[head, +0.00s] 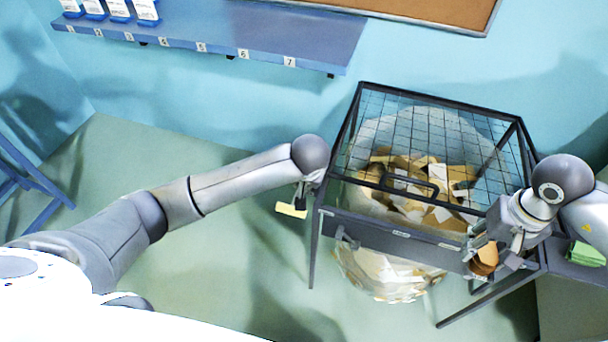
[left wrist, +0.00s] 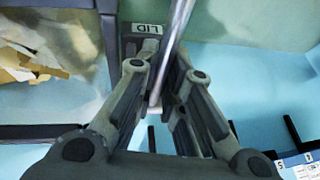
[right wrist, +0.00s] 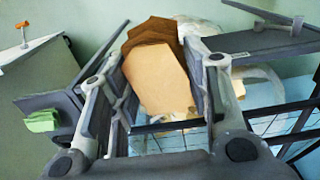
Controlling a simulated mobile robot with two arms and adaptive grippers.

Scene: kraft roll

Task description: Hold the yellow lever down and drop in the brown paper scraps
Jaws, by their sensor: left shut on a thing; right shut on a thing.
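The yellow lever end (head: 291,210) shows beside the left side of the wire-topped bin frame (head: 318,225). My left gripper (head: 303,192) is just above it; in the left wrist view its fingers (left wrist: 158,95) are shut around a metal rod (left wrist: 172,45) beside a block marked LID (left wrist: 143,29). No yellow shows there. My right gripper (head: 490,252) is shut on brown paper scraps (head: 485,262) at the frame's front right. The stacked scraps (right wrist: 158,78) stand between its fingers. A mesh lid (head: 425,125) with a dark handle spans the top; how far it is open I cannot tell.
A clear bag (head: 385,280) with several paper scraps hangs inside the frame and bulges below it. A green block (head: 587,254) lies on a grey surface at the far right. A blue shelf (head: 215,35) with bottles is on the wall. Floor left of the frame is clear.

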